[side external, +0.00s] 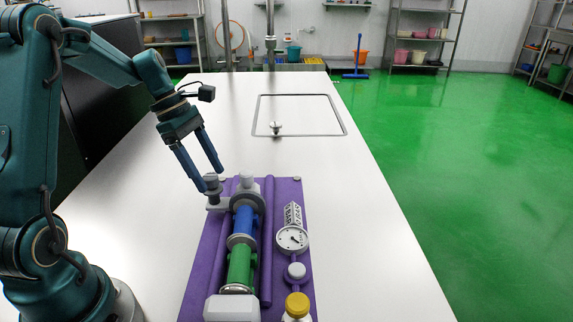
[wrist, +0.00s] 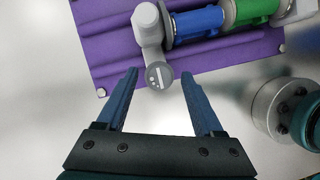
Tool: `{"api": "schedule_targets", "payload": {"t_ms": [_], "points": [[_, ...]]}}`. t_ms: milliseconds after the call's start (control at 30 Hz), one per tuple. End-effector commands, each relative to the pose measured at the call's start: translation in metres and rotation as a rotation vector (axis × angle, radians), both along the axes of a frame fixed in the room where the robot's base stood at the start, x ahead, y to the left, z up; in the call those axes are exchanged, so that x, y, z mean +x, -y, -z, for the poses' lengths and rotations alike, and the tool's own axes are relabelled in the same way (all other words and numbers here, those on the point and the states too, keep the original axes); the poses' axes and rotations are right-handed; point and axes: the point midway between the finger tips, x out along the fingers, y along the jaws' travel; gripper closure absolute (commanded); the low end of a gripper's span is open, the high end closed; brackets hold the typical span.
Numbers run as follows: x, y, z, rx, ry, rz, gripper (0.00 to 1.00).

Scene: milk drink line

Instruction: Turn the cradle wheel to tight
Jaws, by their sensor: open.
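The cradle on the purple base holds a blue cylinder (side external: 245,220) and a green cylinder (side external: 240,264) in line. A small grey round knob, which looks like the cradle wheel (side external: 212,184), stands at its far left end. In the wrist view the wheel (wrist: 158,76) shows a white bar and small pale marks on its face. My gripper (side external: 212,180) is open and points down at the wheel. In the wrist view the fingertips of my gripper (wrist: 160,72) lie on either side of the wheel, with a visible gap on both sides.
The purple base (side external: 200,270) also carries a dial gauge (side external: 292,238), a white knob (side external: 296,271) and a yellow knob (side external: 297,305) at right. The white table (side external: 130,210) is clear around it. A framed panel (side external: 310,118) lies further back.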

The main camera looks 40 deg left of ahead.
Motion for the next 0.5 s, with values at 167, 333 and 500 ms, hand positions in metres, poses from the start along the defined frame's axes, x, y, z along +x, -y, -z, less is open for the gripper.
{"api": "schedule_targets", "payload": {"t_ms": [167, 333, 500], "points": [[-0.002, -0.005, -0.013, 0.003, 0.007, -0.073, 0.31], [-0.007, -0.014, -0.037, 0.003, 0.005, -0.070, 0.31], [-0.005, -0.002, -0.059, 0.026, 0.029, -0.013, 0.31]]}}
